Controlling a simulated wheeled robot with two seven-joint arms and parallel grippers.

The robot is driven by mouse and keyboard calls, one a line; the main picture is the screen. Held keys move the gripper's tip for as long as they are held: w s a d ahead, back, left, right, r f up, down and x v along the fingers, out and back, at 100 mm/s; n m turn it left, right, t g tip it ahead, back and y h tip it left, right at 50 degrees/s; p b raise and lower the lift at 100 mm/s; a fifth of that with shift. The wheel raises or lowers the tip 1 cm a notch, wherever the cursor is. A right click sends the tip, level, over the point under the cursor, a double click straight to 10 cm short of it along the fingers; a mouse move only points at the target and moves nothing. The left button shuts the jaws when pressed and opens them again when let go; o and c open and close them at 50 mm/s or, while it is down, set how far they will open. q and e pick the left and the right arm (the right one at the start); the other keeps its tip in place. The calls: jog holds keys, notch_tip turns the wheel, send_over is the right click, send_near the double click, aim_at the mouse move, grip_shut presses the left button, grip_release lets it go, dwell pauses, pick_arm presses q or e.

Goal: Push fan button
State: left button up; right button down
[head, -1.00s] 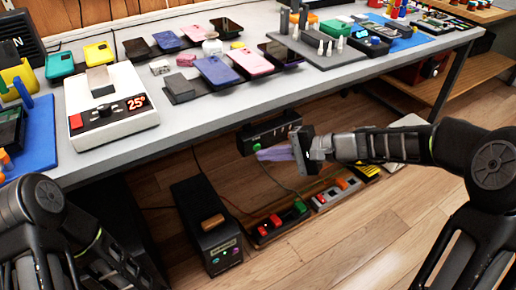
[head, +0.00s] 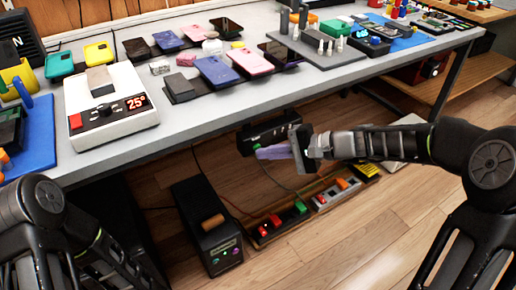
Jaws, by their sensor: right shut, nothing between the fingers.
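A black box (head: 262,129) hangs under the front edge of the workbench, with a green button on its front face. No part is labelled as a fan in readable text. My right gripper (head: 262,152) reaches in from the right, just in front of the box's lower front. Its pale purplish fingers are shut and hold nothing. The fingertips overlap the button area and mostly hide the button, so I cannot tell whether they touch it. My left arm shows at the lower left; its gripper is out of view.
The workbench edge (head: 330,86) runs above my right gripper. On the floor below stand a black unit with a wooden handle (head: 206,222) and a power strip (head: 280,221) with coloured switches. Cables hang behind.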

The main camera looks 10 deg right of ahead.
jog(key=shift+s+d, duration=0.3)
jog(key=shift+s, duration=0.45)
jog(key=s+d+b, duration=0.1)
jog(key=s+d, duration=0.1)
jog(key=s, duration=0.3)
jog(key=shift+s, duration=0.3)
jog(key=shift+d, duration=0.1)
